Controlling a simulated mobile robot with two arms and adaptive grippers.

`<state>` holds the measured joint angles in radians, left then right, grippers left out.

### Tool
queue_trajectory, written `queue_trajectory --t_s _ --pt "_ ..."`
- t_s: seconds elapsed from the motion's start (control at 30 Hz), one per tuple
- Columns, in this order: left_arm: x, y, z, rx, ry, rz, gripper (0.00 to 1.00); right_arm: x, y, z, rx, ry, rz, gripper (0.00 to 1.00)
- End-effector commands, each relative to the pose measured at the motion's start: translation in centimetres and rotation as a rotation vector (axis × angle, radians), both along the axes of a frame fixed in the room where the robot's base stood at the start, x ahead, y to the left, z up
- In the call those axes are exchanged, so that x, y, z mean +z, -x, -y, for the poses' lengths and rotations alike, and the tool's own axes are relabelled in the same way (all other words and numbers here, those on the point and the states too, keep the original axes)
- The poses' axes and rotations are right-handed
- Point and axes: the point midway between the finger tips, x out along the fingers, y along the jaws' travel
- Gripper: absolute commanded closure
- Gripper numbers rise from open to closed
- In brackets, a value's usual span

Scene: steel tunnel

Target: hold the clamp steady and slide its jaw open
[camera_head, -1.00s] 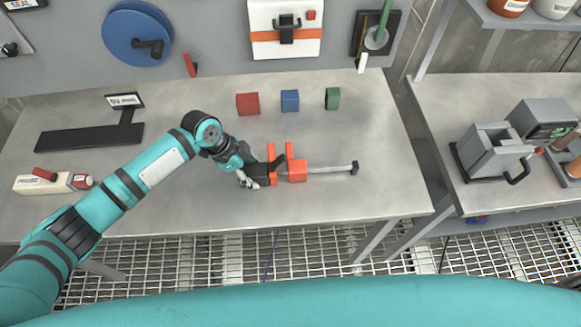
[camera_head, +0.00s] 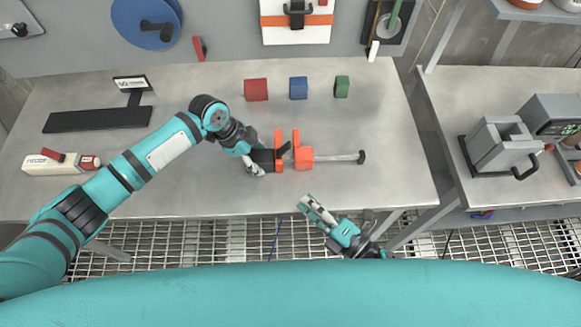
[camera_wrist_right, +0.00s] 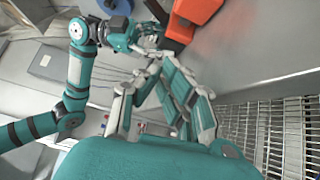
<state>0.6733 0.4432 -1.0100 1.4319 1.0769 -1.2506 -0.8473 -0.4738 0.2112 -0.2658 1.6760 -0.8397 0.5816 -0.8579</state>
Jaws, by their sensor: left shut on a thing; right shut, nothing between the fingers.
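The clamp (camera_head: 303,157) lies on the steel table, with two orange jaws pointing to the back and a grey bar running right to a dark end. My left gripper (camera_head: 258,163) is shut on the clamp's black handle at its left end. The orange sliding jaw is on the bar, close to the fixed jaw. My right gripper (camera_head: 310,203) is shut and empty at the table's front edge, in front of the clamp and apart from it. In the right wrist view the orange clamp part (camera_wrist_right: 192,18) shows at the top, beyond the right fingers (camera_wrist_right: 165,85).
A red block (camera_head: 256,90), a blue block (camera_head: 298,88) and a green block (camera_head: 342,87) stand behind the clamp. A white-and-red tool (camera_head: 60,162) lies at left. The table right of the clamp is clear. Grating (camera_head: 250,238) lies below the front edge.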

Motion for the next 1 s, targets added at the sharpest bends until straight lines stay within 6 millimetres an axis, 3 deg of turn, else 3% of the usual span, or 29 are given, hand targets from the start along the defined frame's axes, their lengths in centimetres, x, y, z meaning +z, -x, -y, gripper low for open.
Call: queue_trajectory --t_s 0.1,0.2,0.7,1.0 --pt "0.0 0.0 0.0 0.0 0.0 0.0 0.9 0.1 -1.7 1.6 -0.061 -0.065 -0.034 1.0" --pt "0.0 0.0 0.0 0.0 0.0 0.0 0.9 0.1 -2.7 1.6 -0.076 -0.084 -0.044 1.0" --pt "0.0 0.0 0.0 -0.001 0.0 0.0 0.9 0.0 -9.0 -3.5 -0.077 -0.086 -0.047 1.0" --pt "0.0 0.0 0.0 0.0 0.0 0.001 0.9 0.0 -9.8 -4.2 -0.077 -0.084 -0.049 1.0"
